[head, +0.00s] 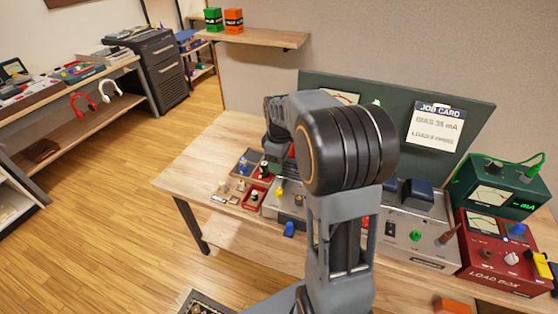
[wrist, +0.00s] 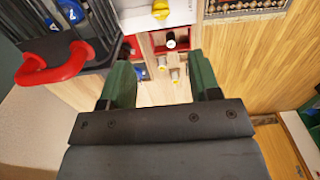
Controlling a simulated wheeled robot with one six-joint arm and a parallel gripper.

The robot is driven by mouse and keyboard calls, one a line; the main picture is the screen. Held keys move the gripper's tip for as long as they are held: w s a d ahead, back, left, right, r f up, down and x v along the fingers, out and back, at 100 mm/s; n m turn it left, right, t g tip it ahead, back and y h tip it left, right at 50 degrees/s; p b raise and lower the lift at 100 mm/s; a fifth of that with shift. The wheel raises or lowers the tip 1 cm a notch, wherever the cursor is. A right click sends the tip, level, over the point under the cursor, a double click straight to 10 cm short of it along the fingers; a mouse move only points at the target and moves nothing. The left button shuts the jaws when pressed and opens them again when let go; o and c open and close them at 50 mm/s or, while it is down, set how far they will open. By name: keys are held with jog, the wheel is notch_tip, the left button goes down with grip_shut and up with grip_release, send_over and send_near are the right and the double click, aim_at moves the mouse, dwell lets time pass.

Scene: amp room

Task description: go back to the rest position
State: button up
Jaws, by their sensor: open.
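My gripper (wrist: 162,92) shows in the wrist view with its two green fingers apart and nothing between them. Beyond the fingers lie the wooden bench and some small parts. In the head view my arm rises in front of the workbench (head: 187,165) and bends over it. The arm hides the middle of the bench, and my gripper's fingers cannot be made out there.
A red load box (head: 490,262), a green meter box (head: 503,190) and a grey panel (head: 415,238) stand at the bench's right. Small trays (head: 257,193) lie left of my arm. A job card (head: 437,127) hangs behind. The wooden floor (head: 110,215) at left is clear.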

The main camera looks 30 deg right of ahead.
dwell(0.6)
jog(key=s+a+r+m+t, duration=0.2)
jog(key=s+a+m, duration=0.2)
jog(key=s, duration=0.4)
jog(key=s+a+r+m+t, duration=0.1)
jog(key=s+a+m, duration=0.3)
jog(key=s, duration=0.4)
jog(key=shift+s+a+r+m+t, duration=0.15)
jog(key=shift+a+r+m+t, duration=0.2)
jog(key=shift+a+r, duration=0.5)
jog(key=shift+f, duration=0.1)
jog(key=shift+c, duration=0.4)
